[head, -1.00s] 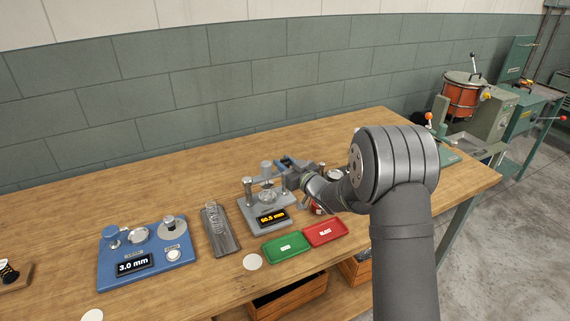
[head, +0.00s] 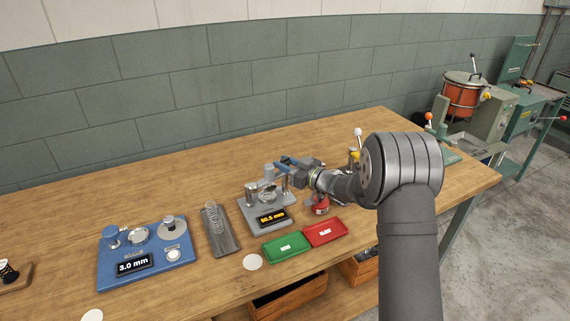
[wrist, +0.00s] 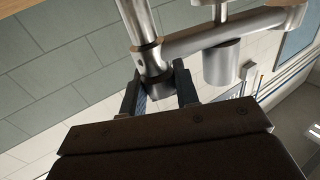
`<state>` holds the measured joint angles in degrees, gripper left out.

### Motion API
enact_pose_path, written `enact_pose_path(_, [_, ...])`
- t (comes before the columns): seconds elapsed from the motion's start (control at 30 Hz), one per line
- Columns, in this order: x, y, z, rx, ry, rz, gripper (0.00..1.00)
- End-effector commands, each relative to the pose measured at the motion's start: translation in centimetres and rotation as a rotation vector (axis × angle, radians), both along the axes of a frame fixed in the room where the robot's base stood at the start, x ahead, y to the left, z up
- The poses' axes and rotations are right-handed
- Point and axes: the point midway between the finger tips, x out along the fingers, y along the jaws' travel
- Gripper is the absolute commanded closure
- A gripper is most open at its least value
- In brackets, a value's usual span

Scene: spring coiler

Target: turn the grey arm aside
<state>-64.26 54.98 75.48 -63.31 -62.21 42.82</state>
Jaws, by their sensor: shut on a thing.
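The grey arm (wrist: 215,35) is a metal bar on the small grey device (head: 254,222) with the lit 50.5 mm display. In the wrist view it runs from a round hub on a post to the upper right, with a thick cylinder (wrist: 221,63) beside it. In the head view the grey arm is small and partly hidden among the posts. My gripper (wrist: 158,92) has its fingers on both sides of the dark-ended hub end, shut on it. It also shows in the head view at the device's back right (head: 286,163).
A green tray (head: 286,257) and a red tray (head: 340,239) lie in front of the device. A red object (head: 321,207) stands to its right. A dark block with a spring (head: 226,242) and a blue 3.0 mm gauge (head: 180,258) are left. The wooden table (head: 120,210) is clear behind.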

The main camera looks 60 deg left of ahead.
Motion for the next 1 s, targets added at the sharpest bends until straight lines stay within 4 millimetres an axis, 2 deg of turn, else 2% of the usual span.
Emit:
enact_pose_path(0.03, [0.0, 0.0, 0.1, 0.001, 0.000, -0.001, 0.68])
enact_pose_path(0.1, [0.0, 0.0, 0.1, 0.001, 0.000, -0.001, 0.54])
enact_pose_path(0.13, [0.0, 0.0, 0.1, 0.001, 0.000, -0.001, 0.52])
enact_pose_path(0.4, [0.1, -0.1, 0.0, 0.000, 0.000, -0.001, 0.52])
enact_pose_path(0.53, [0.5, -0.8, 0.0, 0.000, 0.000, -0.002, 0.52])
enact_pose_path(0.67, [1.6, -2.9, 0.0, -0.001, 0.002, -0.005, 0.52])
enact_pose_path(1.0, [5.3, -10.4, 0.1, 0.000, 0.000, -0.005, 0.52])
